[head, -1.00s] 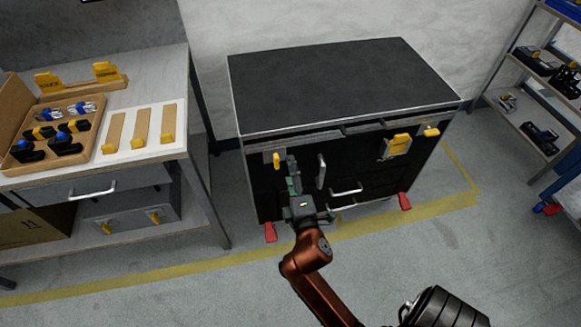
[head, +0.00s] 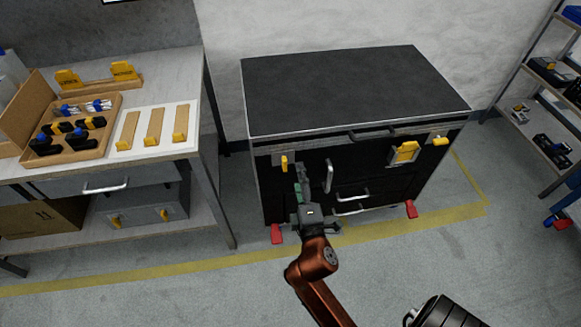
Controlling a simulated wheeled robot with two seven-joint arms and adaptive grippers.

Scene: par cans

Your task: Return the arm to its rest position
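One copper-coloured arm of mine (head: 318,258), which I take to be the right one, comes up from the lower middle, right of centre. Its dark gripper (head: 302,185) reaches up in front of the left front of the black cabinet (head: 350,90). It appears just left of a vertical silver handle (head: 329,176) and below a yellow latch (head: 284,163). Dark fingers against the black front hide whether it is open or touching anything. No object can be made out in it. My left gripper is not in view.
A workbench (head: 70,170) stands left, with a cardboard tray (head: 108,143) of parts and wooden pieces (head: 154,125). Shelving (head: 535,105) stands at the right. Red feet (head: 277,233) stick out under the cabinet. The floor (head: 180,295) in front is mostly clear.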

